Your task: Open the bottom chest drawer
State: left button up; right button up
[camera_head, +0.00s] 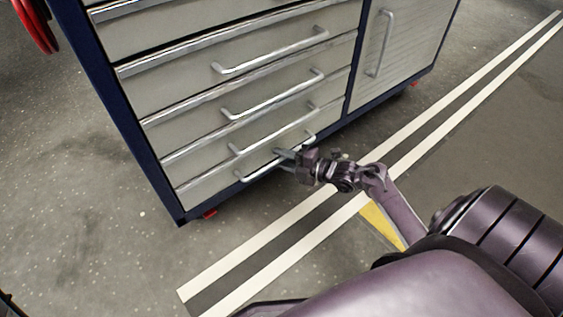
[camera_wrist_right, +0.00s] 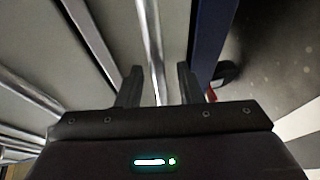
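The tool chest has a dark blue frame and pale grey drawers; its bottom drawer (camera_head: 208,187) looks closed, flush with the frame. The bottom drawer's metal bar handle (camera_head: 246,178) is partly hidden by my right gripper (camera_head: 286,156), which is at the handle's right half. In the right wrist view, the handle bar (camera_wrist_right: 149,40) runs between the two dark fingers of my right gripper (camera_wrist_right: 158,86). The fingers are apart, one on each side of the bar, with gaps visible. My left gripper is not in view.
More closed drawers with bar handles (camera_head: 270,52) sit above. A cabinet door (camera_head: 412,40) with its own handle is at the right. Red feet (camera_head: 209,213) hold the chest just off the floor. Open grey floor with white stripes (camera_head: 262,247) lies in front.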

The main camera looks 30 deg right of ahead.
jog(key=shift+w+a, duration=0.15)
jog(key=shift+w, duration=0.1)
grip_shut()
